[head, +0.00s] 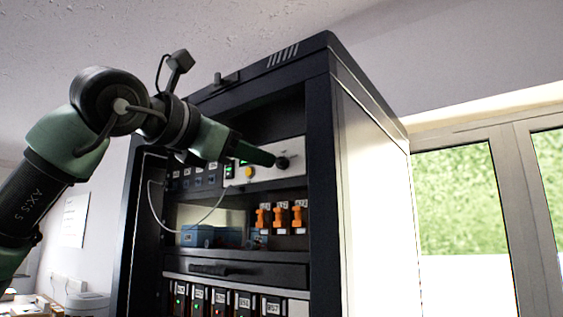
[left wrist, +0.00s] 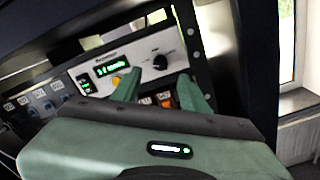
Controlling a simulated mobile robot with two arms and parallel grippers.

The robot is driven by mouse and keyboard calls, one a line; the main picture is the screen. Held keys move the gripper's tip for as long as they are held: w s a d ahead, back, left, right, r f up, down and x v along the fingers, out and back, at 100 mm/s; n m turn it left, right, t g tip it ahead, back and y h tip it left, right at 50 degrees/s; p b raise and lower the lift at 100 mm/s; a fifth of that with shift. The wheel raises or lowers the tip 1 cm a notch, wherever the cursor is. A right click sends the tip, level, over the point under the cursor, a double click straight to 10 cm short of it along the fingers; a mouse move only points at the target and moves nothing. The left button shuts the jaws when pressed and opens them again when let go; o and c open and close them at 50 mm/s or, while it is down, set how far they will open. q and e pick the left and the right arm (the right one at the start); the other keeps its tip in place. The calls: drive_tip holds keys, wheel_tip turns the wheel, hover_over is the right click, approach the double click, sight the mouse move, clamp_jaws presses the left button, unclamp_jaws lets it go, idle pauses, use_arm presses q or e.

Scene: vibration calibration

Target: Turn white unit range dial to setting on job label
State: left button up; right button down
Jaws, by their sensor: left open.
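The white unit (head: 296,149) sits in the upper part of a black rack, and its panel also shows in the left wrist view (left wrist: 140,50). Its dial (head: 283,162) is a black knob at the panel's right, seen more clearly in the left wrist view (left wrist: 160,62). The marks around the dial are too small to read. My left gripper (head: 268,158) is in front of the panel with its tips close to the dial. In the left wrist view the gripper (left wrist: 160,90) has its fingers apart, with the dial beyond the gap. I cannot make out a job label.
The panel has a green display (left wrist: 109,68) and a yellow button (head: 249,172). Below stand several orange-handled switches (head: 280,215) and a blue box (head: 197,235). A white cable (head: 205,219) loops in front of the rack (head: 322,190). A window is at right.

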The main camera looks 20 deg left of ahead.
sight(280, 162)
use_arm(q)
drive_tip(key=p+x, duration=0.2)
drive_tip(key=x, duration=0.3)
drive_tip(key=shift+w+d, duration=0.1)
drive_tip(key=shift+w, duration=0.3)
clamp_jaws()
drive_tip(key=shift+r, duration=0.1)
use_arm(e)
drive_tip(key=s+r, duration=0.2)
drive_tip(key=shift+s+a+r, duration=0.15)
drive_tip(key=shift+a+r, duration=0.15)
drive_tip(key=shift+a, duration=0.05)
